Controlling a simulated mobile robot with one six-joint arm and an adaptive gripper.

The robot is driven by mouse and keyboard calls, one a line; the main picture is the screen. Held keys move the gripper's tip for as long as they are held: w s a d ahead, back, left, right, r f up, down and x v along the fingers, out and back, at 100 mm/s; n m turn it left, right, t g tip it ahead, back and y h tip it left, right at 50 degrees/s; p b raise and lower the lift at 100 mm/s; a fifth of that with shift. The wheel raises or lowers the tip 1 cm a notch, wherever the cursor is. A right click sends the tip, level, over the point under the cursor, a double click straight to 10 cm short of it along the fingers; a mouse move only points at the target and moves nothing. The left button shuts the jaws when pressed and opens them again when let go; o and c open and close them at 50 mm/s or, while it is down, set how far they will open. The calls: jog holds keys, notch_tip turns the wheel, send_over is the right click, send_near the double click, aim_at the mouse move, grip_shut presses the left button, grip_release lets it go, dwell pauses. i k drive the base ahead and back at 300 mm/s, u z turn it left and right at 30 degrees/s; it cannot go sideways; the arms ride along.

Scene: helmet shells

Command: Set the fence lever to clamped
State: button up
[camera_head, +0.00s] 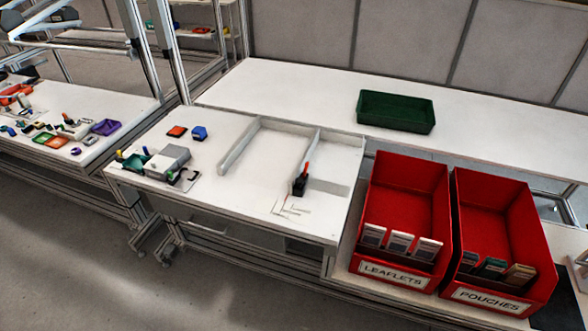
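A small black block (299,188) with a raised red-orange lever (306,169) sits at the front end of a pale fence rail (318,148) on the white table. The lever stands up from the block and leans slightly right. It is too small to tell whether it is clamped. Thin markings lie on the table just in front of the block. My gripper is not in view.
A grey box device (168,161) with small parts stands at the table's left. Red and blue pieces lie behind it. Two red bins, LEAFLETS (407,195) and POUCHES (498,212), stand right of the table. A green tray (396,111) sits on the back bench.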

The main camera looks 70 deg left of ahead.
aim_at(307, 164)
jog(key=u, duration=0.05)
jog(key=k, duration=1.7)
jog(key=u, duration=1.65)
jog(key=i, duration=1)
jog(key=u, duration=0.1)
